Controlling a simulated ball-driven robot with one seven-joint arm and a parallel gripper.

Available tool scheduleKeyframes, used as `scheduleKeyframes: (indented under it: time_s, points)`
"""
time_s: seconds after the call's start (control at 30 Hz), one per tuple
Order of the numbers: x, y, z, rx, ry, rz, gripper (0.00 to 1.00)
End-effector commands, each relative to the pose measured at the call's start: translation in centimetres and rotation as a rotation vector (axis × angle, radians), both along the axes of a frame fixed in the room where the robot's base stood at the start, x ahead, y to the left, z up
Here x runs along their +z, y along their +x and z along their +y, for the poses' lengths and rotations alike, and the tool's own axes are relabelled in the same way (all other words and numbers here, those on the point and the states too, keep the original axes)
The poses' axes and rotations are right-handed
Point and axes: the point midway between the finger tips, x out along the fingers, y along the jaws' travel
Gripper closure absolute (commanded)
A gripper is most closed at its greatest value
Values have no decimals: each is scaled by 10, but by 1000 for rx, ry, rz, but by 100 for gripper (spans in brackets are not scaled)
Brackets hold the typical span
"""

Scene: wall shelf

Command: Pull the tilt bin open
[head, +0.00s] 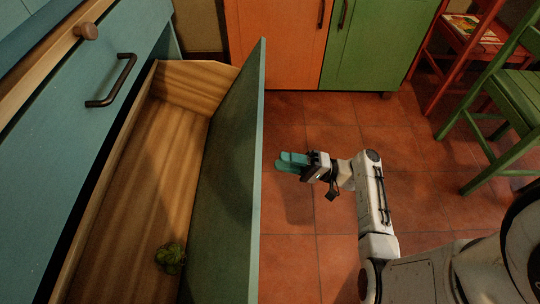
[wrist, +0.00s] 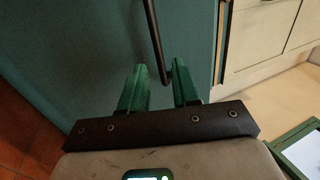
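The tilt bin (head: 232,180) stands open on the left in the head view, its teal front panel leaning out from the cabinet and its wooden inside (head: 135,180) showing. The outer face of a teal panel fills much of the wrist view (wrist: 90,40), with a dark bar handle (wrist: 155,32) on it. My gripper (head: 281,161) is just right of the panel in the head view. In the wrist view its green fingers (wrist: 158,68) are apart, and the handle's lower end shows between them. I cannot tell whether they touch it.
A green vegetable (head: 170,257) lies inside the bin. A teal drawer with a dark handle (head: 111,82) is at the upper left. Orange (head: 275,45) and green (head: 365,45) cabinets stand behind, with a green chair (head: 515,95) at the right. The tiled floor (head: 420,165) is mostly clear.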

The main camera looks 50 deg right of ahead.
Motion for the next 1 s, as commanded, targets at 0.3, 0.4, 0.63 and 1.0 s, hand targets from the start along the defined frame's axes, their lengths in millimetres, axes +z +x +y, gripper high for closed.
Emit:
scheduleKeyframes:
  time_s: [0.3, 0.4, 0.63, 1.0]
  points:
    - [-9, -18, -13, 1, -1, 1, 70]
    - [-9, -19, -13, 1, -1, 1, 70]
    - [-9, -18, -13, 1, -1, 1, 70]
    - [-17, -17, 0, 40, -37, 49, 70]
